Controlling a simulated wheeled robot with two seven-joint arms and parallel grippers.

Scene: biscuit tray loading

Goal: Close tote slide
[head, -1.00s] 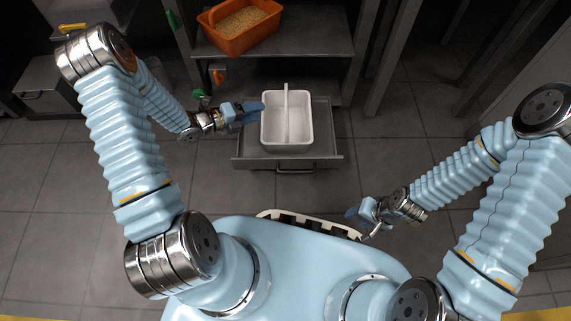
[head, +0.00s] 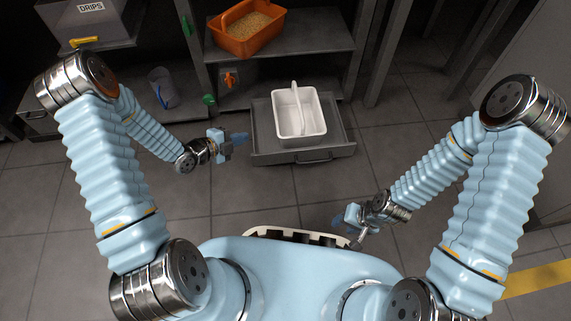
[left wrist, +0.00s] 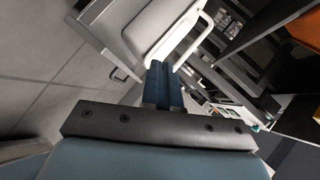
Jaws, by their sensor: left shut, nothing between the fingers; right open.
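The tote slide (head: 265,128) is a grey pull-out tray under the shelf, standing out toward me with a handle (head: 314,158) on its front. A white tote (head: 299,130) with a raised handle sits on it. My left gripper (head: 238,138) is shut and empty, just left of the slide. In the left wrist view its blue fingers (left wrist: 163,84) lie together, with the white tote (left wrist: 160,25) and the slide (left wrist: 95,12) beyond them. Whether the fingers touch the slide is unclear. My right gripper (head: 345,222) is open, low near my base and away from the slide.
An orange crate (head: 222,40) of grain-like pieces stands on the shelf (head: 305,50) above. At the left are a grey bin labelled DRIPS (head: 105,25) and a clear bucket (head: 162,92). Shelf posts (head: 370,50) rise right of the slide. The tiled floor in front is clear.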

